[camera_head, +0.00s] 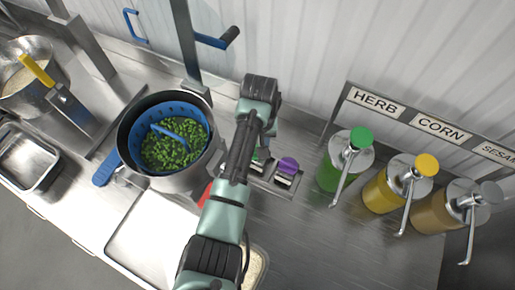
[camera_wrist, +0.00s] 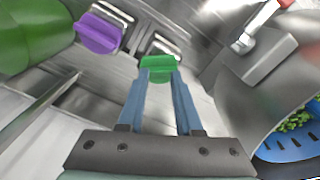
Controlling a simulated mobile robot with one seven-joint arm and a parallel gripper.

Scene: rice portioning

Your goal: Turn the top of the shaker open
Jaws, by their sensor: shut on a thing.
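Two small metal shakers sit side by side in a holder on the steel counter, one with a purple top (camera_wrist: 98,33) and one with a green top (camera_wrist: 158,65). In the wrist view my gripper (camera_wrist: 159,80) has its two blue-grey fingers on either side of the green top, shut on it. In the head view the purple top (camera_head: 288,164) is clear to the right of my arm. There, my arm hides most of the green-topped shaker and only a bit of green shows. I cannot tell whether the top is turned open.
A pot (camera_head: 185,178) with a blue strainer (camera_head: 139,127) of green pieces stands left of my arm. Green, yellow and grey pump dispensers stand right, under a sign rail (camera_head: 420,122). Bare counter (camera_head: 330,240) is at front right.

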